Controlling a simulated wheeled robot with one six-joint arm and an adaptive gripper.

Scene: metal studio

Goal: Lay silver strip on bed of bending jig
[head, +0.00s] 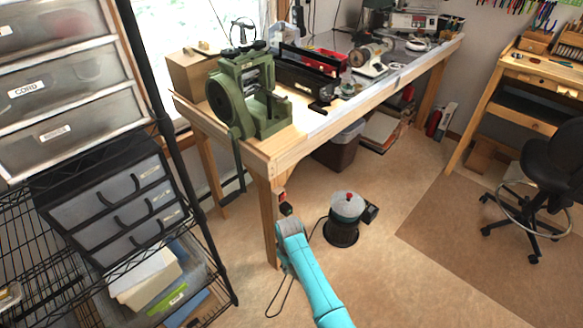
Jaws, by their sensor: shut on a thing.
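My gripper (286,209) is a small dark shape at the end of my teal arm, low beside the near leg of the wooden workbench (295,140). It is below the bench top and apart from the tools there. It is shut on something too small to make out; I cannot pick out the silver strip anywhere. A long black metal device (300,78) with a low bed and upright bars stands on the bench, just right of the green rolling mill. It looks like the bending jig, but I cannot be sure. No strip shows on its bed.
The green rolling mill (248,98) stands at the bench's near end, its crank hanging over the edge. A black-based machine (343,218) stands on the floor right of my arm. A wire shelf with drawers (110,210) is at left, a chair (550,175) at right. Open floor lies between.

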